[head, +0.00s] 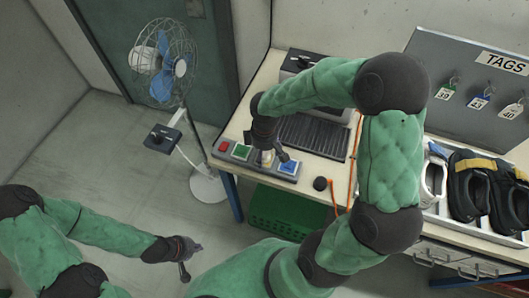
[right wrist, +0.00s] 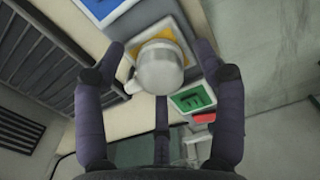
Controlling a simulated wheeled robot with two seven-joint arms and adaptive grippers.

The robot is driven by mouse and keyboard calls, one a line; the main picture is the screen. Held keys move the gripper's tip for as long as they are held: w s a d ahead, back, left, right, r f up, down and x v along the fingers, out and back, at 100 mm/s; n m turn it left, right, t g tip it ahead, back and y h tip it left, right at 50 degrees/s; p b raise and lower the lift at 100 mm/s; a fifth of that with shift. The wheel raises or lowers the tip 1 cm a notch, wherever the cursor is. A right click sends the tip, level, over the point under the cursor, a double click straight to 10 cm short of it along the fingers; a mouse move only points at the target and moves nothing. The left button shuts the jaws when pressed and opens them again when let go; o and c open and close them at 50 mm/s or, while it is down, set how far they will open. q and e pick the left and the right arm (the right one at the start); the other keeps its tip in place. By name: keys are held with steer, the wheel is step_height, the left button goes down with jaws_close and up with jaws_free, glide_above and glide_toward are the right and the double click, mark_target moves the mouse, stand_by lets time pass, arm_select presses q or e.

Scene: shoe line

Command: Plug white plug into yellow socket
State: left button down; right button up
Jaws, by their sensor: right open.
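A white rounded piece, which looks like the white plug (right wrist: 158,68), stands over a yellow square, the yellow socket (right wrist: 181,33), in the right wrist view. In the head view the white plug (head: 267,158) shows small on the control strip, partly hidden by the gripper. I cannot tell whether it is seated in the socket. My right gripper (head: 269,146) is over the strip, pointing down. Its fingers are open around the white piece, apart from it on both sides in the right wrist view (right wrist: 158,55). My left gripper (head: 194,262) is empty and open, low over the floor.
The strip carries a red square (head: 223,146), a green square (head: 241,151) and a blue square (head: 289,167) beside the yellow one. A black vent (head: 312,134) lies behind. Shoes (head: 468,189) stand at right. A fan (head: 162,62) stands left, a green crate (head: 290,216) below.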

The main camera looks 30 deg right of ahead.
step_height(320, 180, up, 12)
steer(key=shift+f, duration=0.25)
stand_by(0.3)
